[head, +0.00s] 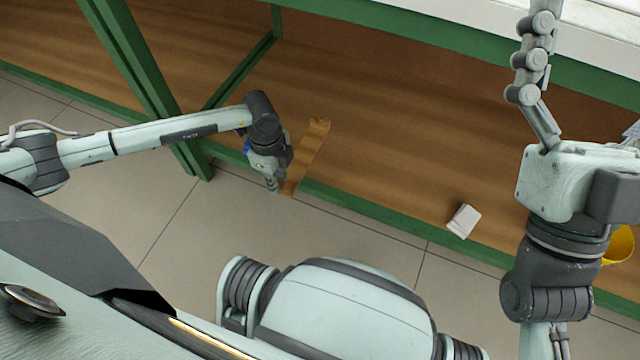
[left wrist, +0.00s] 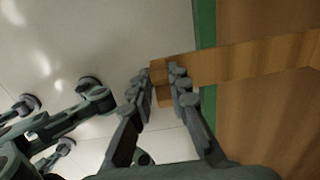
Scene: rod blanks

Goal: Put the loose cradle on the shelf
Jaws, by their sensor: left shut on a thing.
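The loose cradle (head: 308,155) is a flat brown wooden piece with a notched far end. It reaches from my left gripper across the green front rail and over the brown wooden shelf (head: 400,165). My left gripper (head: 273,186) is shut on its near end, and its fingers partly hide that end. In the left wrist view the fingers (left wrist: 158,82) close on both sides of the cradle (left wrist: 250,58). Whether the cradle touches the shelf is unclear. My right gripper (head: 575,95) is at the upper right with fingers spread apart, one cut by the picture edge.
A small white block (head: 463,221) sits on the shelf near its front rail. A yellow container (head: 619,245) is partly hidden behind my right arm. A green upright post (head: 140,70) stands left of the cradle. The shelf between the cradle and the block is clear.

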